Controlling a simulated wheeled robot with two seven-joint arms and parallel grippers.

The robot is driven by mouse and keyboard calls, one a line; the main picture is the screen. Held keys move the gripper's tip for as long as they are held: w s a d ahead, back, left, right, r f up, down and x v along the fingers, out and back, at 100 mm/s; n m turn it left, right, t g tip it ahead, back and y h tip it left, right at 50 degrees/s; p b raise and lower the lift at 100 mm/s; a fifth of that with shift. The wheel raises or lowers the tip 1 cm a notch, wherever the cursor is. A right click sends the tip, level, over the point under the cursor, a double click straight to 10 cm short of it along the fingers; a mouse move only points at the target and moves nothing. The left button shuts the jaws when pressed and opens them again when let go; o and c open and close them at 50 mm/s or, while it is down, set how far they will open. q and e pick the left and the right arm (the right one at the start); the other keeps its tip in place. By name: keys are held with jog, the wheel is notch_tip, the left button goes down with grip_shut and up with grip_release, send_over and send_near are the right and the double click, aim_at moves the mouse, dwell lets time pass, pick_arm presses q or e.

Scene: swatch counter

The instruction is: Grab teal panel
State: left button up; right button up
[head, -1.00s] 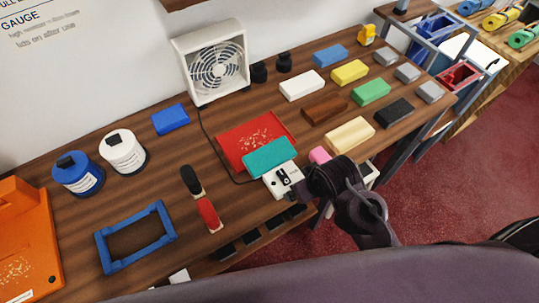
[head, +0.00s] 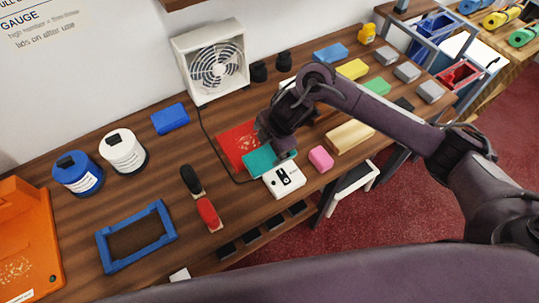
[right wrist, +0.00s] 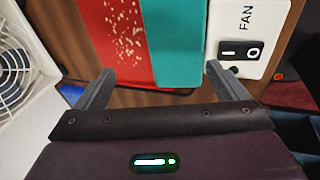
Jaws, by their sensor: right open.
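The teal panel (head: 261,162) lies on the wooden counter between a red speckled panel (head: 236,139) and a white switch box (head: 284,179). In the right wrist view the teal panel (right wrist: 183,45) lies ahead between the fingers' directions, beside the red panel (right wrist: 115,40) and the box marked FAN (right wrist: 246,35). My right gripper (right wrist: 158,88) is open and empty, its two fingers apart. In the head view my right gripper (head: 277,150) is over the teal panel and hides its right part. My left gripper does not show.
A white fan (head: 214,68) stands at the back, its cord running along the counter to the panels. A pink block (head: 320,158) and a tan block (head: 350,135) lie to the right. Red and black handled tools (head: 208,212) and a blue frame (head: 137,238) lie left.

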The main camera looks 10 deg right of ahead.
jog(key=shift+g+h, duration=0.5)
jog(key=shift+h, duration=0.3)
jog(key=d, duration=0.4)
jog(key=w+d, duration=0.1)
jog(key=d, duration=0.1)
jog(key=shift+d+r, duration=0.25)
jog(key=shift+r, duration=0.15)
jog(key=f, duration=0.2)
jog(key=f+b, duration=0.1)
jog(key=shift+w+a+f+b, duration=0.1)
jog(key=shift+w+f+b, duration=0.1)
jog(key=shift+f+b, duration=0.15)
jog(key=shift+w+f+p, duration=0.15)
jog(key=shift+f+p, duration=0.05)
jog(key=shift+f, duration=0.4)
jog(key=shift+w+f+p, duration=0.15)
jog(key=shift+f+p, duration=0.05)
jog(key=shift+f, duration=0.35)
jog(key=shift+w+f, duration=0.15)
jog(key=shift+f, duration=0.45)
jog(key=c, duration=1.1)
